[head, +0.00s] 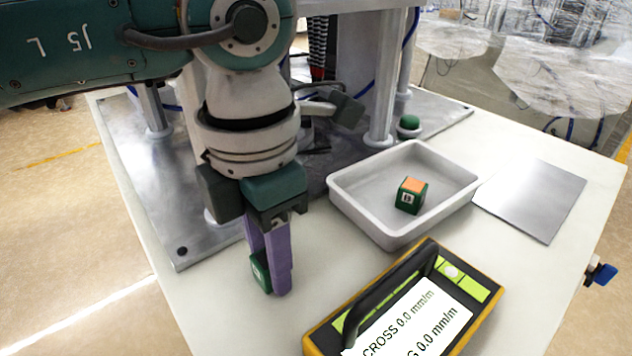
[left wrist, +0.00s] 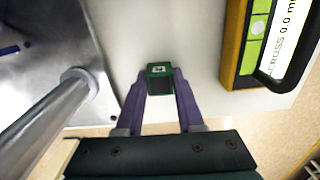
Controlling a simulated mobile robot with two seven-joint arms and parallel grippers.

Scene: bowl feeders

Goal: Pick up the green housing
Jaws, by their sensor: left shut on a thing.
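A green housing (head: 261,272), a small dark green block with a white mark, is between the purple fingers of my left gripper (head: 270,288). The fingers are shut on it, and in the head view they hide part of it. In the left wrist view, the housing (left wrist: 159,71) sits between the fingertips (left wrist: 160,84), with a dark face towards the camera. It is over the pale table, left of the tray; I cannot tell whether it touches the table. My right gripper is not in view.
A grey tray (head: 350,200) holds a green cube with an orange top (head: 411,194). A yellow-and-black level device (head: 405,315) lies in front. A metal plate (head: 532,200) lies right of the tray. A metal base with posts (head: 381,100) stands behind; a green knob (head: 409,122) is near the tray.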

